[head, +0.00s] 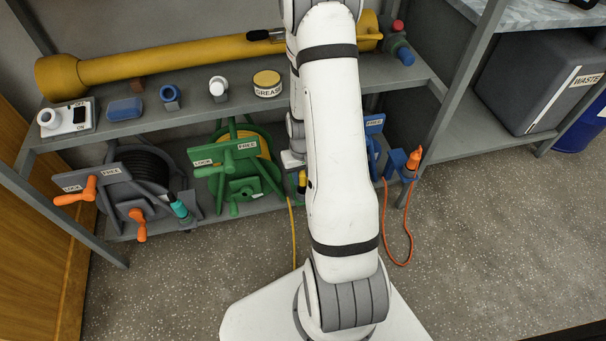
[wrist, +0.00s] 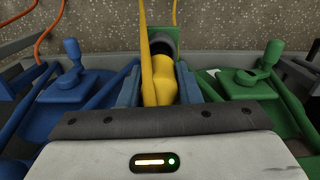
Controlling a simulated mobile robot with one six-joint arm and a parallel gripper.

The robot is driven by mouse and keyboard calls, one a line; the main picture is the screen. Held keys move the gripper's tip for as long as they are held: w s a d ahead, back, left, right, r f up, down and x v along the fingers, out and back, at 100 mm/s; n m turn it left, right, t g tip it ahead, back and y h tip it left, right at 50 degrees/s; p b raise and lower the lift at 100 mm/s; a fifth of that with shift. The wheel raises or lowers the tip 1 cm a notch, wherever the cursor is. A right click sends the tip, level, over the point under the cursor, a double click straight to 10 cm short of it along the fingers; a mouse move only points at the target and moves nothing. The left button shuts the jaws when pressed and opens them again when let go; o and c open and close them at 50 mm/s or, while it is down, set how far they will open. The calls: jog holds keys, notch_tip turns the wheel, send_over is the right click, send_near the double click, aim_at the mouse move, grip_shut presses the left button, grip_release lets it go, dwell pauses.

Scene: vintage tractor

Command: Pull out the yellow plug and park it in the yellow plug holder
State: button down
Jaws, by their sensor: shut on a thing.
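My gripper (wrist: 159,88) is shut on the yellow plug (wrist: 158,72), with one finger on each side of it. In the wrist view the plug's far end meets a dark round cup (wrist: 162,42) with a green bracket (wrist: 186,40) beside it. I cannot tell how deep the plug sits in it. In the head view my gripper (head: 294,159) is low in front of the shelf, partly hidden by my arm. A bit of the yellow plug (head: 302,180) shows, and its yellow cord (head: 293,235) hangs to the floor.
The green reel (head: 240,170) stands left of my gripper and the blue reel (head: 375,145) right, mostly behind my arm. An orange plug (head: 413,160) stands in a blue holder. A dark reel (head: 140,180) with a teal plug (head: 180,209) is further left. The shelf (head: 200,122) overhangs them.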

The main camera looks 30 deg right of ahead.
jog(key=shift+f+b, duration=1.3)
jog(key=shift+f, duration=0.55)
jog(key=c, duration=1)
grip_release()
jog(key=shift+o, duration=0.2)
jog(key=shift+r, duration=0.15)
notch_tip(320, 180, up, 8)
jog(key=p, duration=0.3)
jog(key=shift+f, duration=0.2)
jog(key=shift+w+r, duration=0.1)
jog(key=s+a+r+n+t+p, duration=0.1)
jog(key=a+r+p, duration=0.5)
jog(key=r, duration=1)
jog(key=s+a+r+p, duration=0.1)
jog(key=s+r+p, duration=0.1)
jog(key=r+p, duration=1.15)
jog(key=s+a+r+p, duration=0.2)
jog(key=s+r+p, duration=0.1)
jog(key=r, duration=0.5)
jog(key=s+a+r+n+t+p, duration=0.1)
jog(key=s+a+r+p, duration=0.1)
jog(key=r, duration=0.7)
jog(key=s+a+r+p, duration=0.2)
jog(key=s+r+p, duration=0.2)
jog(key=r, duration=0.5)
jog(key=shift+s+a+t+p, duration=0.25)
jog(key=shift+t+p, duration=0.15)
jog(key=shift+p, duration=0.2)
